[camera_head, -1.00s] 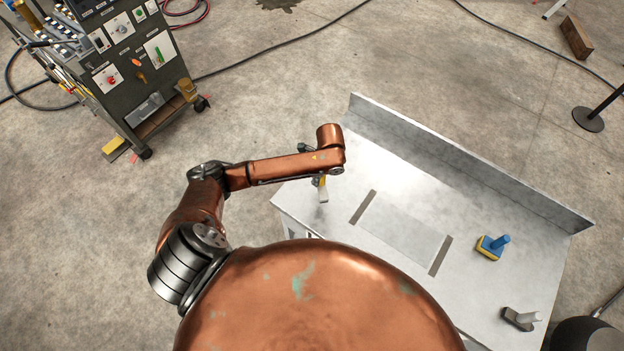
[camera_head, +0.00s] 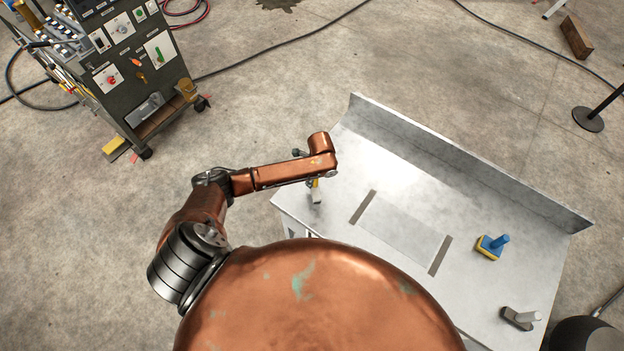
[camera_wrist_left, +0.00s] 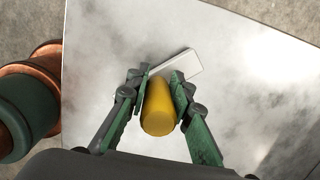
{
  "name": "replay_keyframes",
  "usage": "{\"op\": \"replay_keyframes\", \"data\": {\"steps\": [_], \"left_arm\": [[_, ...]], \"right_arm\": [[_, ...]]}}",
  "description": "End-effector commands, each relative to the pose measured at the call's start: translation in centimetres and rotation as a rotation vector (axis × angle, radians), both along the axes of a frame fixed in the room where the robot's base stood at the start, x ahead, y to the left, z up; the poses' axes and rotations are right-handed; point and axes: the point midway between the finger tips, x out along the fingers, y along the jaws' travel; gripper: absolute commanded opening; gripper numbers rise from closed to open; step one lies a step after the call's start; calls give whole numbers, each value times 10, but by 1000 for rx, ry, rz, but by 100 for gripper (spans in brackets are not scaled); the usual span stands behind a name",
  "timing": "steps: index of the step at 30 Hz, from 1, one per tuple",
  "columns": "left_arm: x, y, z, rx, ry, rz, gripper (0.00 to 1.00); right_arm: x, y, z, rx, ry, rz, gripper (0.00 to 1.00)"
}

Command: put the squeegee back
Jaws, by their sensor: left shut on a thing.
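The squeegee has a yellow handle (camera_wrist_left: 159,106) and a pale flat head (camera_wrist_left: 177,65). In the left wrist view my left gripper (camera_wrist_left: 161,82) is shut on the handle, one green finger on each side. In the head view the squeegee (camera_head: 317,194) hangs below the end of my left arm, over the left end of the metal table. My left gripper (camera_head: 313,181) is mostly hidden there by the wrist. I cannot tell whether the head touches the table top. My right gripper is not in view.
The metal table (camera_head: 480,290) has a raised back edge (camera_head: 460,155). Two dark strips (camera_head: 363,207) flank a pale panel (camera_head: 402,232) mid-table. A blue-handled yellow scrubber (camera_head: 490,247) and a grey-handled tool (camera_head: 521,318) stand at the right. A control cart (camera_head: 125,75) is at upper left.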

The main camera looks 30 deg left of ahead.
Motion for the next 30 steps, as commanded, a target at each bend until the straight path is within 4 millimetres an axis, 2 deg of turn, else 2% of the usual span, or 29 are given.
{"op": "replay_keyframes", "data": {"steps": [3,4,11,22,26,30], "left_arm": [[0,0,-2,0,-1,0,0],[0,0,-2,0,0,0,23],[0,0,-2,0,0,0,38],[0,0,5,1,-1,0,38],[1,-3,24,1,-4,-2,38],[1,-6,54,1,-5,-3,38]], "right_arm": [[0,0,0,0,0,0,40],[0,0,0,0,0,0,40],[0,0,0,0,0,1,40],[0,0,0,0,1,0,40],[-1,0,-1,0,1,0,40],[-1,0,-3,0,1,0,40]]}}
